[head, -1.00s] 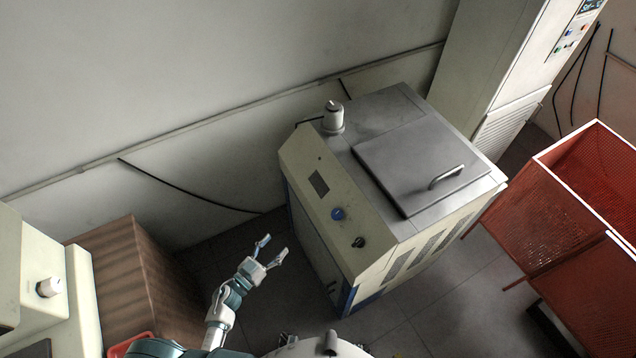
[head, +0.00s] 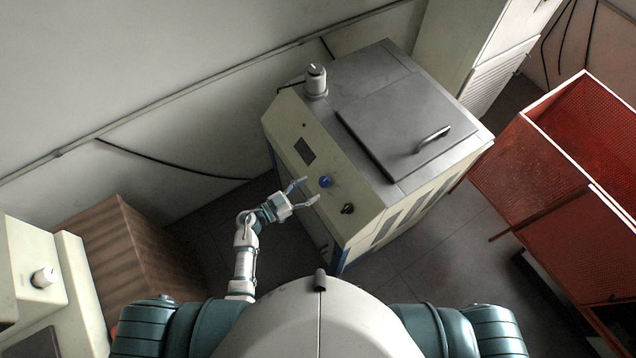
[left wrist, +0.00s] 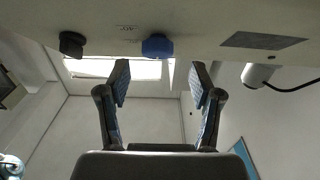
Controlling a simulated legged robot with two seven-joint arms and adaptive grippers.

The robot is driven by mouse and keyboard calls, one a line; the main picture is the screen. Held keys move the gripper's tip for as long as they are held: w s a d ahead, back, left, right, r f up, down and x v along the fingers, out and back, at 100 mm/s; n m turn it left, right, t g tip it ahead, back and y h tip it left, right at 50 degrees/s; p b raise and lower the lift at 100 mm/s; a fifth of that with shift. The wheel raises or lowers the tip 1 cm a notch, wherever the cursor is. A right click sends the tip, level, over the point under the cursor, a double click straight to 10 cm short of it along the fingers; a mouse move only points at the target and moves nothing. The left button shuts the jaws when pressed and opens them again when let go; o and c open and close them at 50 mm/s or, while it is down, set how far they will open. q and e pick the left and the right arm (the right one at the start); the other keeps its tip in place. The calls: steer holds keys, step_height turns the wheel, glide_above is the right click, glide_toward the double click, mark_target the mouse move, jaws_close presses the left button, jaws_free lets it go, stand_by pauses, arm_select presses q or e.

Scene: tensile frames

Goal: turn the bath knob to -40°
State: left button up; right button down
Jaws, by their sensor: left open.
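The bath is a cream and steel cabinet (head: 375,125) with a sloped front panel. A round blue knob (head: 325,182) sits mid-panel, and a black knob (head: 348,209) is lower right of it. My left gripper (head: 310,191) is open, its two fingers pointing at the blue knob from just in front of the panel. In the left wrist view the blue knob (left wrist: 157,46) lies beyond and between the fingertips (left wrist: 160,75), with a visible gap. The black knob (left wrist: 71,44) is left of the fingers there. The blue knob's angle cannot be read. My right gripper is out of view.
The bath has a grey lid with a handle (head: 432,139) and a white cylinder (head: 316,82) on top. A red mesh bin (head: 530,165) stands right. A brown box (head: 130,255) and a cream unit with a white knob (head: 44,278) stand left. Floor shows between.

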mark_target(322, 183)
arm_select(q)
steer(key=x, duration=0.4)
steer(key=shift+d, duration=0.4)
steer(key=shift+a, duration=0.1)
steer(key=shift+c, duration=1.2)
steer(key=shift+a, duration=0.15)
steer(key=c, duration=0.9)
steer(key=shift+r, duration=0.1)
